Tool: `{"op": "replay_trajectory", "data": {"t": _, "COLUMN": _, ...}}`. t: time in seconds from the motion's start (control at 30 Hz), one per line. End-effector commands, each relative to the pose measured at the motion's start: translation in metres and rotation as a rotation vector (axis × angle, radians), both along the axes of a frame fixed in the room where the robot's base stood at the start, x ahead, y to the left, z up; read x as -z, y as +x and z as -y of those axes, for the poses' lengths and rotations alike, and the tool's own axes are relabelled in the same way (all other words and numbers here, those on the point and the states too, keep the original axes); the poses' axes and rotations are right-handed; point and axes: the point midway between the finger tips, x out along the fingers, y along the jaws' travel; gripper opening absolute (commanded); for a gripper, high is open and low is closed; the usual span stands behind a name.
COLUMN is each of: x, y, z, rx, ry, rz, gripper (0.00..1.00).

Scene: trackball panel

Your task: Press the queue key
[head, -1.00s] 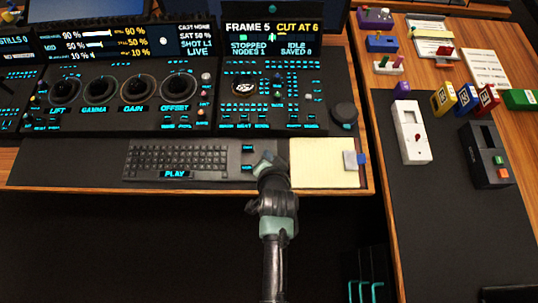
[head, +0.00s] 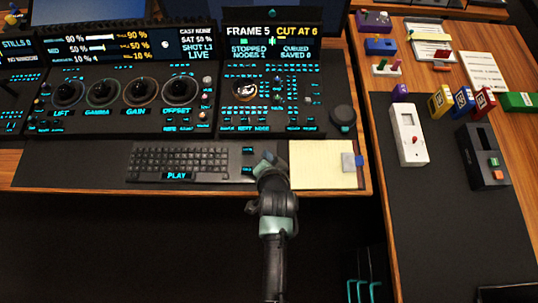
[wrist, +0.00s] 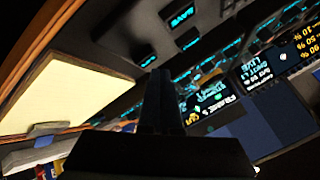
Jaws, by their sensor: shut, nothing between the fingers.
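The right screen (head: 272,37) of the panel reads "FRAME 5", "CUT AT 6", "STOPPED", "NODES 1", "QUEUED", "SAVED 0". Two small dark keys with cyan labels, an upper one (head: 248,150) and a lower one (head: 248,168), sit right of the keyboard (head: 180,161). Their labels are too small to read, so I cannot tell which is the queue key. My gripper (head: 268,160) is shut and empty, just right of these keys. In the wrist view my gripper (wrist: 159,76) points toward the panel, with labelled keys (wrist: 182,16) beyond it. Contact with a key cannot be seen.
A yellow notepad (head: 322,164) lies close right of my gripper. The trackball (head: 244,91) and control rows rise behind it. A black knob (head: 343,115) stands at the panel's right. A side table holds a white device (head: 409,134) and a black device (head: 484,156).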

Motion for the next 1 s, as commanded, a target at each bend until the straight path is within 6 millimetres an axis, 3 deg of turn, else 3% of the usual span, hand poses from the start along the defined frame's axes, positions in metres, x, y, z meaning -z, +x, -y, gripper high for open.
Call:
{"op": "replay_trajectory", "data": {"t": 0.33, "x": -0.003, "y": 0.000, "z": 0.000, "rx": 0.001, "ry": 0.000, "rz": 0.002, "gripper": 0.00}}
{"op": "replay_trajectory", "data": {"t": 0.8, "x": -0.049, "y": 0.000, "z": 0.000, "rx": 0.001, "ry": 0.000, "rz": 0.002, "gripper": 0.00}}
{"op": "replay_trajectory", "data": {"t": 1.0, "x": -0.051, "y": 0.000, "z": 0.000, "rx": 0.001, "ry": 0.000, "rz": 0.001, "gripper": 0.00}}
